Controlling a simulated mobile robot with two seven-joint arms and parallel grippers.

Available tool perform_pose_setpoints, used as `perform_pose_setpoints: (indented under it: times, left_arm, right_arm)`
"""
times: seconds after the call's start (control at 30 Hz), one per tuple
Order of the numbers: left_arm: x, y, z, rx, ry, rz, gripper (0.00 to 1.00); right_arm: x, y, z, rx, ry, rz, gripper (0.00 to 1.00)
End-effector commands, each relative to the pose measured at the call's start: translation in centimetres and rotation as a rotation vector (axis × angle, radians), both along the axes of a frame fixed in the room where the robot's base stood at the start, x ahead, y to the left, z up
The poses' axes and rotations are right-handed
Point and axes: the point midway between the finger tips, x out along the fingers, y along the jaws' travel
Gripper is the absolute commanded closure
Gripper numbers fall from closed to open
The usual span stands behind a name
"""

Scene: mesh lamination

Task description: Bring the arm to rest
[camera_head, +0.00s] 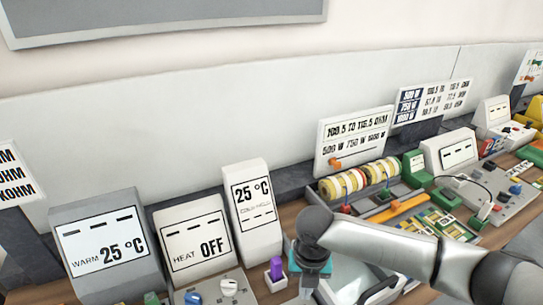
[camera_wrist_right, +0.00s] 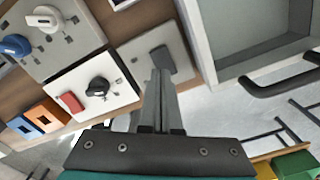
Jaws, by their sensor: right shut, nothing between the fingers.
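My right arm (camera_head: 385,245) comes in from the right in the head view and bends down at its end. My right gripper (camera_head: 309,290) hangs at the front edge of the bench, beside a grey tray (camera_head: 372,292). In the right wrist view the gripper (camera_wrist_right: 160,75) has its two fingers together, with nothing between them. The fingertips overlap a light plate (camera_wrist_right: 140,45) with a dark square piece on it; I cannot tell whether they touch. My left gripper is not in view.
Display boxes reading WARM (camera_head: 105,245), HEAT (camera_head: 197,240) and 25 °C (camera_head: 253,205) stand left of the arm. A purple piece (camera_head: 277,267) stands close to the gripper. A black-knob panel (camera_wrist_right: 97,88) and the grey tray's wall (camera_wrist_right: 205,50) flank the fingers.

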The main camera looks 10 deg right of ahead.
Motion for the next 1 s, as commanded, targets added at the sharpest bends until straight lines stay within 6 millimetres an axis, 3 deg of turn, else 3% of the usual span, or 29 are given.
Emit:
perform_pose_setpoints:
  times: [0.13, 0.27, 0.4, 0.6, 0.77, 1.0]
  left_arm:
    - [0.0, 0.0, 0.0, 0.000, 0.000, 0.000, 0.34]
    - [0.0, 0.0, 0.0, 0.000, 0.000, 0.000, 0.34]
    - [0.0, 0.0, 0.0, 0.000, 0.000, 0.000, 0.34]
    - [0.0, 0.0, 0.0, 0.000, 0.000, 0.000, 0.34]
    - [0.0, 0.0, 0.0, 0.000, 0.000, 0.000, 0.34]
    - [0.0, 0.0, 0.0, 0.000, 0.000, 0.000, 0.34]
  right_arm:
    - [-1.2, 1.7, -0.4, 0.036, 0.000, -0.052, 1.00]
    - [-3.4, 5.1, -0.8, 0.115, -0.002, -0.200, 1.00]
    - [-5.8, 8.5, -0.5, 0.225, 0.001, -0.448, 1.00]
    - [-8.2, 10.7, 0.6, 0.362, 0.032, -0.876, 1.00]
    - [-9.5, 10.2, 1.4, 0.441, 0.067, -1.275, 1.00]
    - [-11.8, 5.4, 1.8, 0.488, 0.092, -1.928, 1.00]
